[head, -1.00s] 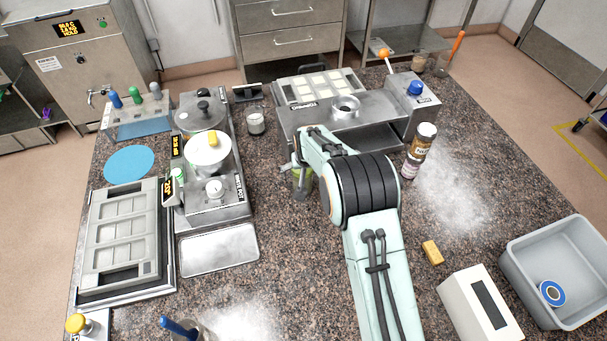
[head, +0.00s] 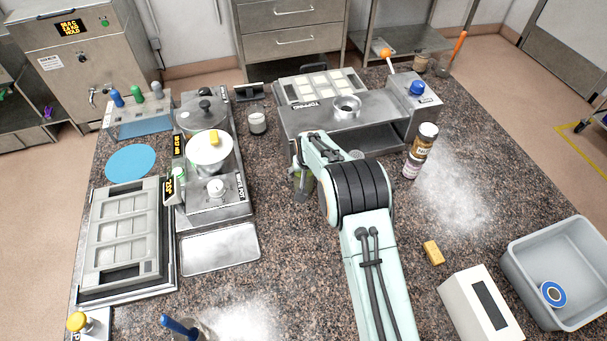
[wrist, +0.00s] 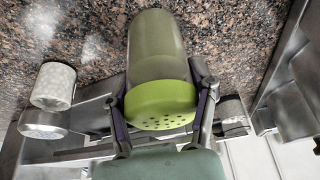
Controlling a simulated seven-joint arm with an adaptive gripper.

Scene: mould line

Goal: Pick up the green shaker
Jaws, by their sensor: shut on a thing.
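The green shaker (wrist: 158,65) has a translucent olive body and a bright green lid with small holes. In the wrist view my gripper (wrist: 160,105) has a finger on each side of the shaker near its lid and is shut on it. In the head view the shaker (head: 301,183) shows only in part, left of my arm and in front of the topping machine. My gripper is mostly hidden there behind my arm. I cannot tell whether the shaker's base touches the counter.
The steel topping machine (head: 318,123) stands just behind the shaker. Counter between scale and arm is clear.

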